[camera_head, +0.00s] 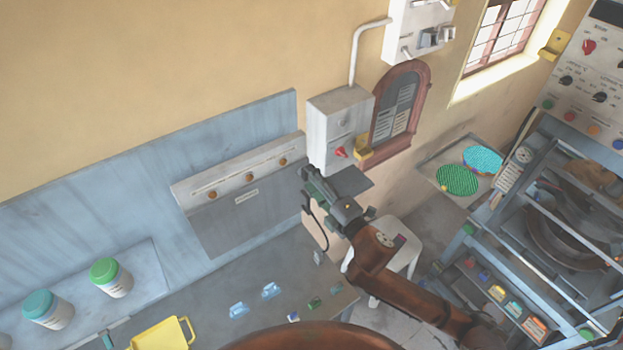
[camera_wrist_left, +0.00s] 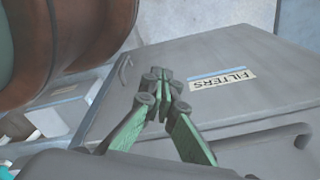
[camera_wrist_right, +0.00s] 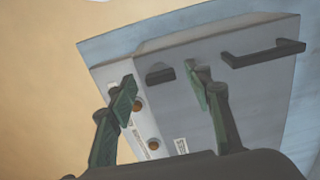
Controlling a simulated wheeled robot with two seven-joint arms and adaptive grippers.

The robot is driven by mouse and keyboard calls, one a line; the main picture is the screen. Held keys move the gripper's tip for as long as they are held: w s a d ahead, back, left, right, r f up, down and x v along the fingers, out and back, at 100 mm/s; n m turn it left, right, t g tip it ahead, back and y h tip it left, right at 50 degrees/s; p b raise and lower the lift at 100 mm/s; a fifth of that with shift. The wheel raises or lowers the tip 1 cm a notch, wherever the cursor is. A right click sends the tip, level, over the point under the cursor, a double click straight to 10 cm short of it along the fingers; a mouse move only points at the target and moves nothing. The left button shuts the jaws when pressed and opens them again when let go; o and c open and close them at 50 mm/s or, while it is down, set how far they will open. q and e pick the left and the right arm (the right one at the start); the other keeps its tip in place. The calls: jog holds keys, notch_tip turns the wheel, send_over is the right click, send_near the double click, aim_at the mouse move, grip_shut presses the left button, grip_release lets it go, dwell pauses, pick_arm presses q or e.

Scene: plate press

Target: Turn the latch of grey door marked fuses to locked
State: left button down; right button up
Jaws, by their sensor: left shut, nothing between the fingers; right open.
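A wide grey door (camera_head: 250,205) with a small label hangs on the back wall, below a pale strip with three orange-brown knobs (camera_head: 248,177). The label is too small to read. My right gripper (camera_head: 309,177) is at the door's right end. In the right wrist view, the right gripper (camera_wrist_right: 161,90) is open and empty, with a dark, short latch (camera_wrist_right: 160,73) showing between its fingertips, beside a dark bar handle (camera_wrist_right: 263,53). Contact cannot be told. In the left wrist view, my left gripper (camera_wrist_left: 163,88) is shut and empty before a grey lid marked FILTERS (camera_wrist_left: 260,75).
A grey switch box (camera_head: 335,125) with a red knob (camera_head: 341,152) is just above the right gripper. A white stool (camera_head: 405,250) stands below the right arm. The bench holds a yellow container (camera_head: 160,335), green-lidded jar (camera_head: 110,278) and small blue pieces (camera_head: 270,290).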

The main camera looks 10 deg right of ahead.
jog(key=v, duration=1.1)
